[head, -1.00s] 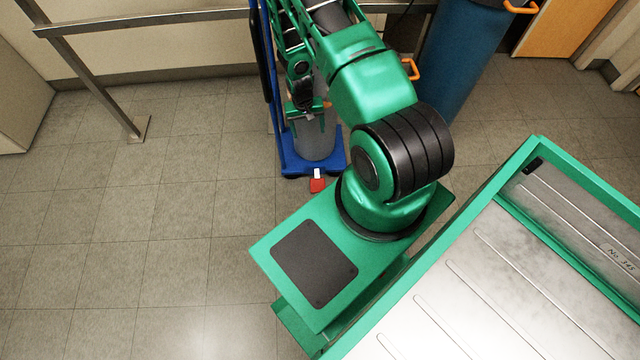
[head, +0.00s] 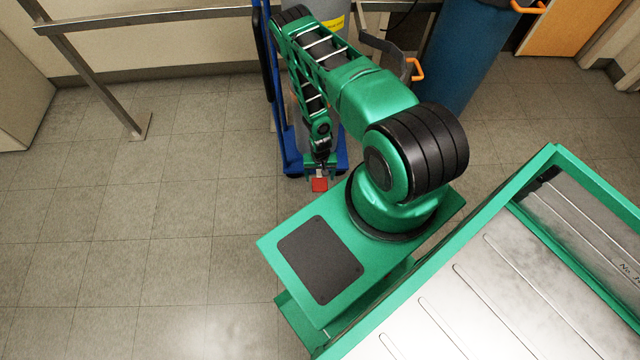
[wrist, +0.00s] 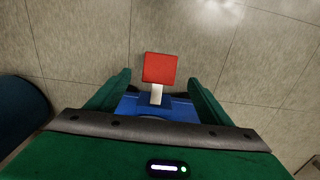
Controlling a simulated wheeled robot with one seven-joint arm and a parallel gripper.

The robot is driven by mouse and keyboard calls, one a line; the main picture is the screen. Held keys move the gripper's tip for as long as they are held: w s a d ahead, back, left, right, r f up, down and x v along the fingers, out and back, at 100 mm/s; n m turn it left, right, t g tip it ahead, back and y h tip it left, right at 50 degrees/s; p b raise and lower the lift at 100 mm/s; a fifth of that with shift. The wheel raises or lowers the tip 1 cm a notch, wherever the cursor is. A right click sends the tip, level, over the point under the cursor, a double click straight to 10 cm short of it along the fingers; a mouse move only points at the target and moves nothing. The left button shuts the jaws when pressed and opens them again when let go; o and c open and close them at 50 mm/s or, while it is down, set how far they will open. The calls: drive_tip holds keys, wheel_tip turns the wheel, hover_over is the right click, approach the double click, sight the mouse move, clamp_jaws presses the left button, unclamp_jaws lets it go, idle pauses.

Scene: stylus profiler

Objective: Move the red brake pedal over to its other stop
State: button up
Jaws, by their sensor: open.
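The red brake pedal (head: 319,185) sticks out from the front of the blue cart base (head: 342,160) near the floor. In the wrist view the red pedal (wrist: 160,68) sits on a short white arm that joins the blue base (wrist: 128,108). My gripper (head: 319,168) is just above and behind the pedal in the head view. In the wrist view my gripper (wrist: 159,85) is open, with one green finger on each side of the pedal and its white arm. I see gaps on both sides and nothing held. Whether the fingertips are level with the pedal is unclear.
A grey cylinder (head: 297,112) stands on the cart, partly hidden by my arm. A blue drum (head: 462,60) is at the back right. A metal rail (head: 150,20) runs along the wall. The tiled floor (head: 170,230) left of the pedal is clear.

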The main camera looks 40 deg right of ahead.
sight(320, 185)
wheel_tip(320, 185, down, 7)
drive_tip(key=shift+f, duration=0.15)
idle(0.4)
drive_tip(key=c, duration=1.5)
drive_tip(key=shift+w+d+r, duration=0.1)
drive_tip(key=shift+w+r, duration=0.1)
drive_tip(key=shift+r, duration=0.6)
drive_tip(key=shift+w+d+r, duration=0.1)
drive_tip(key=shift+w+r, duration=0.05)
drive_tip(key=shift+r, duration=0.65)
drive_tip(key=shift+w+d, duration=0.15)
drive_tip(key=shift+w, duration=0.05)
drive_tip(key=o, duration=1.5)
drive_tip(key=shift+w, duration=0.1)
drive_tip(key=shift+c, duration=0.2)
drive_tip(key=shift+o, duration=0.2)
drive_tip(key=shift+s, duration=0.25)
